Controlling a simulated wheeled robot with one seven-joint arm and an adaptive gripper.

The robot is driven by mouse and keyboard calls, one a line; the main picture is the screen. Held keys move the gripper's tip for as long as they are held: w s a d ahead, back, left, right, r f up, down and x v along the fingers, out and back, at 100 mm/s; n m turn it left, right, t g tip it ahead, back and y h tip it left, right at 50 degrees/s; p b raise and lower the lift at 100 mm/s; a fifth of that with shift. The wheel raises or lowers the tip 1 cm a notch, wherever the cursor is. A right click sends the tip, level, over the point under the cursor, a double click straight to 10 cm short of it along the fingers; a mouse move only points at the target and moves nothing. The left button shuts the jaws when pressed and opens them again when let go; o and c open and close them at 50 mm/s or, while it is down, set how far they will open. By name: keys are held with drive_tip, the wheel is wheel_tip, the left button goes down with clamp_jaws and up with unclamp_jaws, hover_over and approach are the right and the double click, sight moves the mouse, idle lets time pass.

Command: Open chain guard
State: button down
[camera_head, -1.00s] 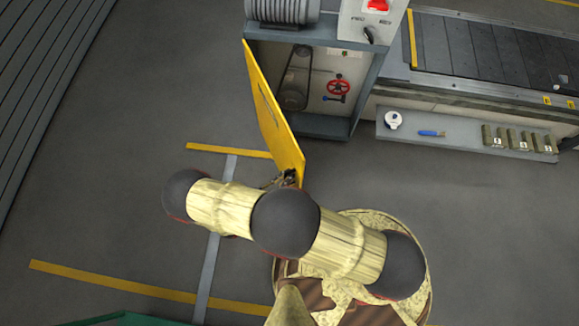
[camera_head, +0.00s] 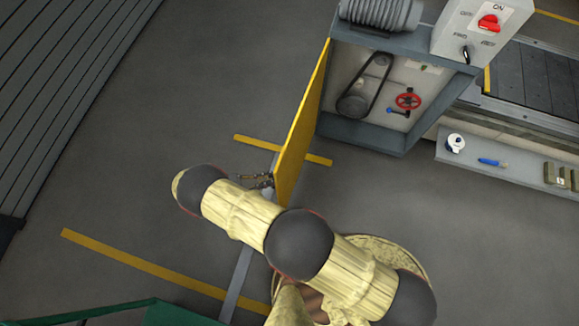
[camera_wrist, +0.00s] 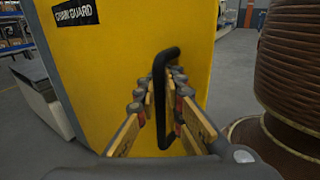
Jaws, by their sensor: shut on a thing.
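The yellow chain guard (camera_head: 303,118) is a hinged door on the left side of the grey drive housing (camera_head: 373,134). It stands swung wide open in the head view. It fills much of the wrist view (camera_wrist: 125,50), with a black "CHAIN GUARD" label (camera_wrist: 76,13). Its black bar handle (camera_wrist: 160,75) is between the fingers of my gripper (camera_wrist: 163,90), which is shut on it. In the head view my gripper (camera_head: 262,181) is at the door's free edge, partly hidden by my arm. Inside the housing a belt or chain loop (camera_head: 366,87) is exposed.
A red handwheel (camera_head: 408,101) and a blue lever (camera_head: 398,112) are inside the housing. A control box (camera_head: 480,28) and motor (camera_head: 380,14) sit on top. The conveyor (camera_head: 535,80) and a side shelf (camera_head: 510,165) extend right. Floor left of the door is clear.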

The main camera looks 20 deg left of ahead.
drive_tip(key=shift+m+g+h, duration=0.5)
drive_tip(key=shift+m+g, duration=0.1)
drive_tip(key=shift+g, duration=0.2)
drive_tip(key=shift+w+a+f, duration=0.1)
drive_tip(key=shift+a, duration=2.45)
drive_tip(key=c, duration=2)
unclamp_jaws()
drive_tip(key=shift+a, duration=0.1)
drive_tip(key=shift+o, duration=0.2)
